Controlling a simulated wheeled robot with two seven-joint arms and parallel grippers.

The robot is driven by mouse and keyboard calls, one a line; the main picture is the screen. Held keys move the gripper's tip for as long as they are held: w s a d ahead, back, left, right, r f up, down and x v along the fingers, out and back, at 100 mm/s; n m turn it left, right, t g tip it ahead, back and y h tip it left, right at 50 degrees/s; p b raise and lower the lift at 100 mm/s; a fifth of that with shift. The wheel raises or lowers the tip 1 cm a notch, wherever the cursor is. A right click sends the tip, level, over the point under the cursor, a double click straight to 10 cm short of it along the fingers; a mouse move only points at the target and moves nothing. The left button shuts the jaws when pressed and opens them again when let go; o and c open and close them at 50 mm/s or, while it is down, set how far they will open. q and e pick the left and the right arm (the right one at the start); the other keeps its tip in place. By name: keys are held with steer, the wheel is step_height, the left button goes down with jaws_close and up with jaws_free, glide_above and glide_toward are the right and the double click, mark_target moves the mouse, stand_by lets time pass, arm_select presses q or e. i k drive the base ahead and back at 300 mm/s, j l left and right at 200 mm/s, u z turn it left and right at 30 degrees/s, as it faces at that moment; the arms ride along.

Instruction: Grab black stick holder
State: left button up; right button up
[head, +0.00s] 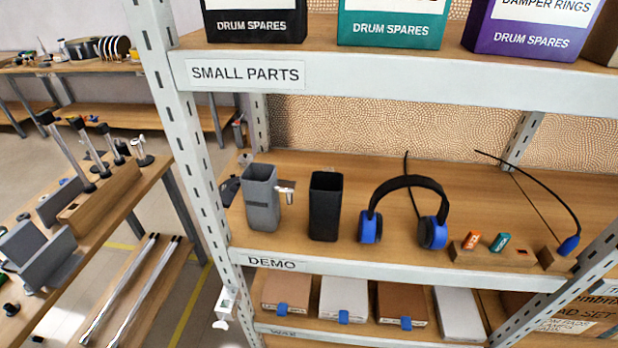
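The black stick holder (326,208) is a tall, square, open-topped cup. It stands upright on the middle shelf (300,250) labelled DEMO, near the front edge. A similar grey holder (261,200) stands just left of it, with a small metal fitting at its right side. The black holder looks empty, but its inside is too dark to be sure. Neither of my grippers can be made out in this view, and nothing touches the black holder.
Blue-and-black headphones (405,212) stand close to the right of the black holder. A microphone (568,246) and small coloured blocks are farther right. The SMALL PARTS shelf (400,80) is above, and a perforated upright (185,120) is at left. Boxes sit below.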

mark_target(326, 187)
steer(key=l+u, duration=0.35)
steer(key=l, duration=0.15)
steer(key=l+u, duration=0.4)
steer(key=l, duration=0.15)
steer(key=l+u, duration=0.35)
steer(key=l, duration=0.15)
steer(key=k, duration=0.05)
